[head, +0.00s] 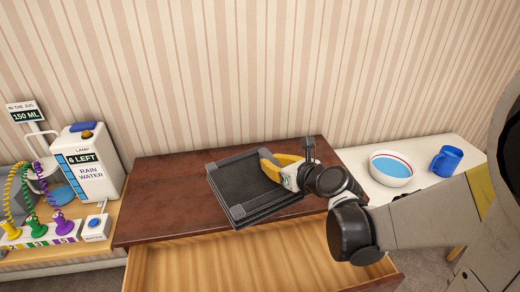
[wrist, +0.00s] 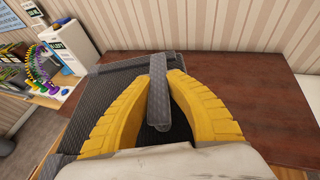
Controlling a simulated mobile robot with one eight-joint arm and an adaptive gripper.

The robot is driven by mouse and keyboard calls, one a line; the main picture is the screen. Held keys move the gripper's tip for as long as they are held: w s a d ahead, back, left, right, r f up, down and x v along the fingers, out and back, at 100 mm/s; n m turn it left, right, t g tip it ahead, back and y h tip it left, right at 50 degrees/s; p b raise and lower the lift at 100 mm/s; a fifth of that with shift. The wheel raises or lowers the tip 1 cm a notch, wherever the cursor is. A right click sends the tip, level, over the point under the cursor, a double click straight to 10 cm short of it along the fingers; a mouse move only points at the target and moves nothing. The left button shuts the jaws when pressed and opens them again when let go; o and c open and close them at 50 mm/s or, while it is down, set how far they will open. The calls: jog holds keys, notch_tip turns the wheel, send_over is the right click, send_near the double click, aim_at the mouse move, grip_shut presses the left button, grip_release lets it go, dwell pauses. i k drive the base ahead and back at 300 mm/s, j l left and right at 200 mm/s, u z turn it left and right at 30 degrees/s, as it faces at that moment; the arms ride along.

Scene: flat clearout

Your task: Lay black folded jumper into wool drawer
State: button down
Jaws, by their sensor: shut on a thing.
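The black folded jumper (head: 243,187) is a dark, flat square with thicker ribbed edges. It is over the top of the brown chest (head: 160,200); I cannot tell whether it touches the wood. My gripper (head: 272,163) has yellow fingers and is at the jumper's right side. In the wrist view the fingers (wrist: 160,80) are shut on a ribbed strip of the jumper (wrist: 158,92). The drawer (head: 220,262) below the chest top is pulled open, and its visible pale wooden floor is bare. My arm hides its right part. No label shows on it.
A striped wall is behind.

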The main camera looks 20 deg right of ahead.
aim_at(291, 256)
jog(key=k+l+u, duration=0.1)
jog(key=l+u, duration=0.2)
jog(key=l, duration=0.15)
jog(key=k+l+u, duration=0.15)
jog(key=l+u, duration=0.15)
jog(key=k+l+u, duration=0.3)
jog(key=l, duration=0.15)
jog(key=k+l+u, duration=0.15)
jog(key=l+u, duration=0.45)
jog(key=l, duration=0.2)
jog(key=l+u, duration=0.25)
jog(key=l, duration=0.3)
jog(key=k+l+u, duration=0.15)
jog(key=l+u, duration=0.15)
jog(key=l, duration=0.15)
jog(key=k+l+u, duration=0.25)
jog(key=l, duration=0.25)
jog(key=i, duration=0.05)
